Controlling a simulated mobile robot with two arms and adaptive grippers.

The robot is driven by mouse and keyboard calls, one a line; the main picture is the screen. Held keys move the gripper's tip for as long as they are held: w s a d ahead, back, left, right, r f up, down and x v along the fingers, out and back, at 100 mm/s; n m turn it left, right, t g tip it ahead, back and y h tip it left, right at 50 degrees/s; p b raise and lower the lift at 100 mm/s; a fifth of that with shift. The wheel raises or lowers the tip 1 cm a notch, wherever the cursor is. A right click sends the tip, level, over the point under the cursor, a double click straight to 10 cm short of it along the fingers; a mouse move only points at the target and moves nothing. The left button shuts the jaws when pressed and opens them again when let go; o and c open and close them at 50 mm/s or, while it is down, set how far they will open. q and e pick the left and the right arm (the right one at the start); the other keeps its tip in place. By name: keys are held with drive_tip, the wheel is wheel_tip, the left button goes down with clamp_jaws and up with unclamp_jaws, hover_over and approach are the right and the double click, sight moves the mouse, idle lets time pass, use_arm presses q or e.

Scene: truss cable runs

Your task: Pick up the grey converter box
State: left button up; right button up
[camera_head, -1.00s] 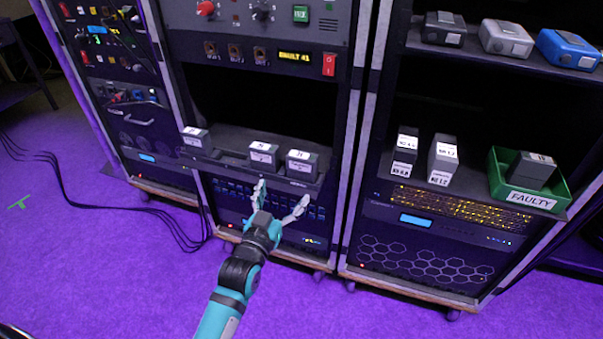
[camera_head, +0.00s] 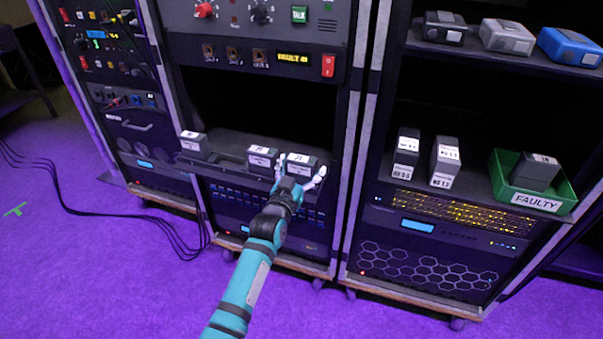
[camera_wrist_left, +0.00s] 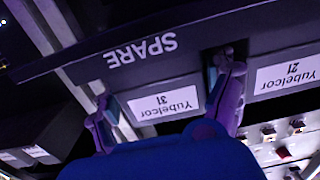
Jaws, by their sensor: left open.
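My left gripper (camera_head: 299,174) is open, with its fingers on either side of the rightmost grey box (camera_head: 301,161) on the middle rack's shelf. In the left wrist view this box (camera_wrist_left: 165,104) has a white label reading "Yubelcor 31", upside down. The two fingers (camera_wrist_left: 165,108) stand beside the label's two ends; whether they touch the box I cannot tell. A light grey box (camera_head: 508,38) with a rounded shape also sits on the right rack's top shelf. No label there tells me which one is the converter. My right gripper is not in view.
A similar box labelled 21 (camera_wrist_left: 285,75) stands close beside, and another box (camera_head: 193,143) is farther left. The shelf edge reads "SPARE" (camera_wrist_left: 140,48). The right rack holds a black box (camera_head: 444,28), a blue box (camera_head: 570,46) and a green "FAULTY" bin (camera_head: 565,192).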

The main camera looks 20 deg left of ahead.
sight(301, 159)
use_arm(q)
drive_tip(key=c, duration=1.1)
drive_tip(key=shift+r, duration=0.1)
drive_tip(key=shift+c, duration=0.2)
drive_tip(key=shift+r, duration=0.45)
drive_tip(key=r, duration=0.1)
drive_tip(key=r+p, duration=0.1)
drive_tip(key=r, duration=0.1)
drive_tip(key=shift+s, duration=0.2)
drive_tip(key=s+d+r+p, duration=0.1)
drive_tip(key=s+d+p, duration=0.1)
drive_tip(key=s, duration=1.3)
drive_tip(key=shift+s+d, duration=0.2)
drive_tip(key=shift+d, duration=0.25)
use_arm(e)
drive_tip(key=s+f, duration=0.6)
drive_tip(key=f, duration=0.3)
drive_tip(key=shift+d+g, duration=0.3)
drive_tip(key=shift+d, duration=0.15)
